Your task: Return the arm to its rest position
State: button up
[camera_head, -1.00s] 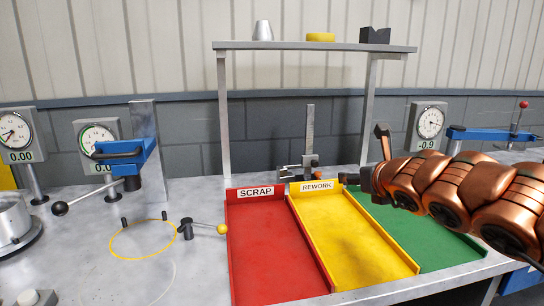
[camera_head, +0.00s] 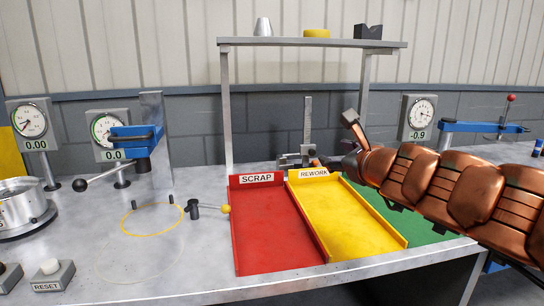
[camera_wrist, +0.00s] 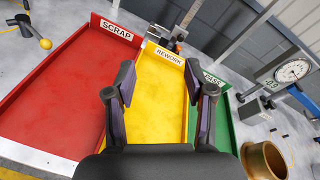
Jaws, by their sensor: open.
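My gripper (camera_head: 347,148) is at the end of my copper arm, which reaches in from the right of the head view. The arm hangs over the green tray (camera_head: 428,231) and hides much of it. In the wrist view my gripper (camera_wrist: 166,84) has its two dark fingers spread apart with nothing between them. The fingers show in front of the yellow REWORK tray (camera_wrist: 160,110) and near the green tray (camera_wrist: 226,135). The red SCRAP tray (camera_wrist: 55,95) lies to the left. All three trays look empty where visible.
A shelf (camera_head: 310,42) on posts stands behind the trays. A height gauge (camera_head: 308,125) stands below it. Dial gauges (camera_head: 36,120) and a blue clamp arm (camera_head: 135,138) are at left. A brass ring (camera_wrist: 265,160) is at the right in the wrist view.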

jog(key=s+a+f+n+g+y+b, duration=0.1)
jog(key=s+a+f+n+g+y, duration=0.15)
jog(key=a+n, duration=0.35)
jog(key=s+a+f+n+g+y+b, duration=0.1)
jog(key=s+a+f+n+y+b, duration=0.1)
jog(key=s+a+f+n, duration=0.25)
jog(key=s+a+f+n+g+b, duration=0.1)
jog(key=s+a+f+n+g, duration=0.1)
jog(key=s+f+n, duration=0.3)
jog(key=s+a+f+n+g+b, duration=0.1)
jog(key=s+a+f+n+g, duration=0.2)
jog(key=f, duration=0.4)
jog(key=s+d+f+n+g+h+b, duration=0.1)
jog(key=s+d+f+n+g+h, duration=0.2)
jog(key=s+f, duration=0.35)
jog(key=s+d+f+n+g+h+b, duration=0.1)
jog(key=s+d+f+n+g, duration=0.15)
jog(key=s+d+f, duration=0.4)
jog(key=s+d+f+n+g+h+b, duration=0.1)
jog(key=s+d+f+n+g+h, duration=0.3)
jog(key=s+d+f, duration=0.45)
notch_tip(320, 180, up, 26)
jog(key=s+d+m+p, duration=0.1)
jog(key=s+p, duration=0.1)
jog(key=p, duration=2.1)
jog(key=shift+d+f+t+h+p, duration=0.15)
jog(key=shift+d+t+h+p, duration=0.15)
jog(key=shift+t+h, duration=0.15)
jog(key=shift+s, duration=0.1)
